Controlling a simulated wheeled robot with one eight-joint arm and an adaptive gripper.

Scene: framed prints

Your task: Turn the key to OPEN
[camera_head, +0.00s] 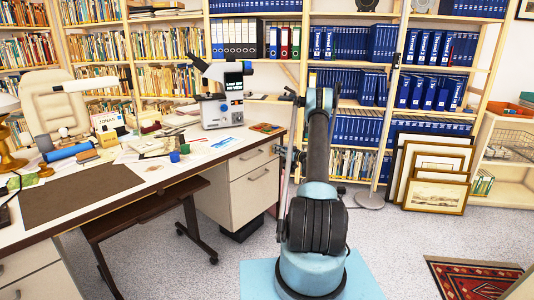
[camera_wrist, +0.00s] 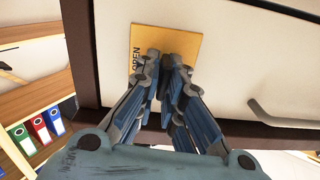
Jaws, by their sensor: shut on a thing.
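A yellow plate (camera_wrist: 186,45) marked OPEN along its left side is fixed to a pale drawer front in the wrist view. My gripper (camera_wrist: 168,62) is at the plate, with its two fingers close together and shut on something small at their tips. The key is hidden by the fingers, so how far it is turned cannot be seen. In the head view, my arm reaches the right end of the white desk's drawer unit (camera_head: 252,192); the plate and key do not show clearly there.
A grey drawer handle (camera_wrist: 285,115) is right of my fingers in the wrist view. The white desk (camera_head: 150,178) holds a microscope (camera_head: 220,95) and papers. Framed prints (camera_head: 437,180) lean at the right. A patterned rug (camera_head: 470,280) lies at lower right.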

